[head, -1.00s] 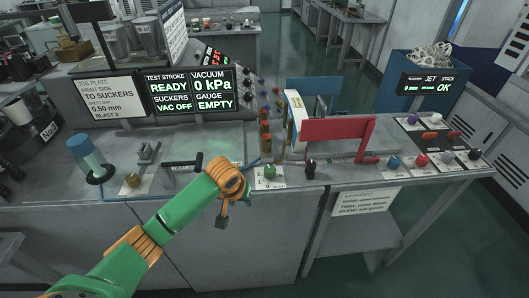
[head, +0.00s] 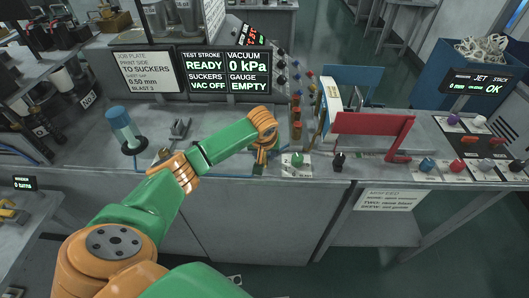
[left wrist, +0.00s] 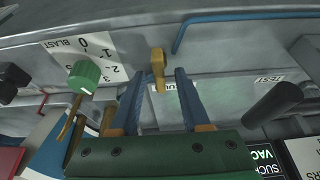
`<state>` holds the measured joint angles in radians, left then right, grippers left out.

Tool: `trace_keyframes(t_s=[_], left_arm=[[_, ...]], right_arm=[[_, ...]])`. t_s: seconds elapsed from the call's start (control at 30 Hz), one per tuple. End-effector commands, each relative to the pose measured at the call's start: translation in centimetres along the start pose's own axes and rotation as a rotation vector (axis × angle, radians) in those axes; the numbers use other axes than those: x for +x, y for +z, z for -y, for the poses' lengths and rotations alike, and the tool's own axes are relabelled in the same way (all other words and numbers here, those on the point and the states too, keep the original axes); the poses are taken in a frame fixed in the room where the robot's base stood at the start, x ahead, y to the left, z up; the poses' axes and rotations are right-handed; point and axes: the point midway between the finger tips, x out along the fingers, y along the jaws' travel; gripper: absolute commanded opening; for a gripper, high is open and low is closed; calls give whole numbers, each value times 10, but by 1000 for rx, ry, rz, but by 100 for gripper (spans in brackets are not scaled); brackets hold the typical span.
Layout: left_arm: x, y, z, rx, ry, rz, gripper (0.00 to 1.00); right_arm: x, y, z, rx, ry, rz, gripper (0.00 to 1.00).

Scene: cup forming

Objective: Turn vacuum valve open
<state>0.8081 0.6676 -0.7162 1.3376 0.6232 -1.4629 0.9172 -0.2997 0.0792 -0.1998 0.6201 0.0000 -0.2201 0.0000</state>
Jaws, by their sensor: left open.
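The vacuum valve shows in the left wrist view as a small brass lever (left wrist: 157,66) on the grey console, by a partly covered white label. My left gripper (left wrist: 160,77) is open, its two blue fingers on either side of the lever, with gaps visible and nothing held. How near the fingertips are in depth is hard to tell. In the head view the left gripper (head: 261,160) points down at the console front edge, left of the green knob (head: 297,160), and the valve is hidden by it and the arm. The display (head: 248,72) reads vacuum 0 kPa, suckers VAC OFF.
The green blast knob also stands beside the fingers in the left wrist view (left wrist: 84,75). A black test handle (left wrist: 272,103) is on the other side. A blue-topped cylinder (head: 120,125) stands left. A red bar (head: 372,123) and black knob (head: 339,160) lie right.

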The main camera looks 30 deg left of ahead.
Motion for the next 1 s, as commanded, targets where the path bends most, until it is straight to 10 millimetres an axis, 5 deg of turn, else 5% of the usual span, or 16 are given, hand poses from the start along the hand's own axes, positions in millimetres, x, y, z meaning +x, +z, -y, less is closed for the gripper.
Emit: trace_keyframes(t_s=[0.13,0.3,0.7,1.0], left_arm=[[0,0,0,1,0,0,44],[0,0,0,1,0,0,0],[0,0,0,29,12,0,0],[0,0,2,203,84,0,0]], right_arm=[[0,0,0,0,0,0,50],[0,0,0,0,0,0,50],[0,0,0,0,1,0,50],[0,0,0,-1,1,0,50]])
